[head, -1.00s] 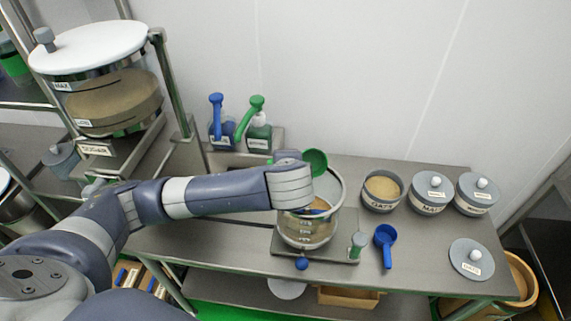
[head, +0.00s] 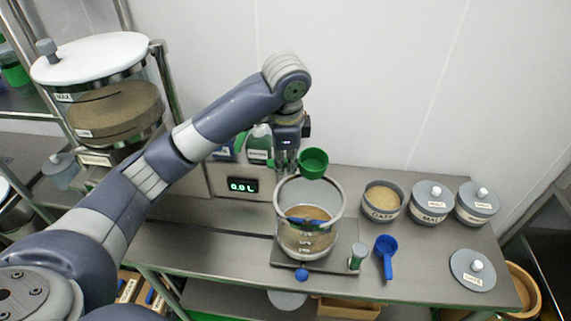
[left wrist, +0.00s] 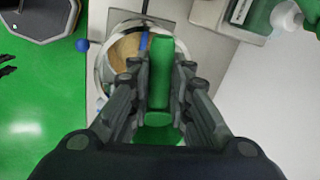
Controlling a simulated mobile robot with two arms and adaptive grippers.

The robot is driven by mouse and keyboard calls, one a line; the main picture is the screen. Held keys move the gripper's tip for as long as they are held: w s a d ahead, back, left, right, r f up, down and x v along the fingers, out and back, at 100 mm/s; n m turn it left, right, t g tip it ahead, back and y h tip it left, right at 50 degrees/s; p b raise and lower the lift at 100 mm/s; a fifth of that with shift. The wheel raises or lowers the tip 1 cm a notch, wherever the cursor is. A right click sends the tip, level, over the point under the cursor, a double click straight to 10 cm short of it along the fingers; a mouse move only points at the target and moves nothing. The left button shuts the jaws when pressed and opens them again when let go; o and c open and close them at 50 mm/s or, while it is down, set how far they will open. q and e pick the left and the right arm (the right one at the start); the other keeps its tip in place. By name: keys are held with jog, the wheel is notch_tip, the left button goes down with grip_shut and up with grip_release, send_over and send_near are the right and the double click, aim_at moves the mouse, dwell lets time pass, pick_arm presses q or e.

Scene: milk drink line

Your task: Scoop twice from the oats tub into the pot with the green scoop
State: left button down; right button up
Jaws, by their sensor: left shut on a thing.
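My left gripper (head: 287,160) is shut on the handle of the green scoop (head: 314,163), above the back rim of the pot. The scoop's cup opens upward in the head view and looks empty. In the left wrist view the green handle (left wrist: 160,75) lies between the fingers. The clear pot (head: 283,232) stands on a scale plate and holds tan contents, with a blue stirrer inside. The oats tub (head: 384,213) is open, right of the pot, and has tan oats (head: 382,195) in it. My right gripper is not in view.
Lidded tubs, the malt tub (head: 429,212) and another (head: 475,213), stand right of the oats. A blue scoop (head: 387,255) and a loose lid (head: 472,269) lie in front. A display (head: 243,186) and bottles stand behind-left of the pot. A large hopper (head: 112,110) stands left.

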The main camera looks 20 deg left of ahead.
pick_arm(q)
jog(key=shift+w+r+g+h, duration=0.2)
jog(key=shift+r+g+h, duration=0.3)
jog(key=shift+g, duration=0.4)
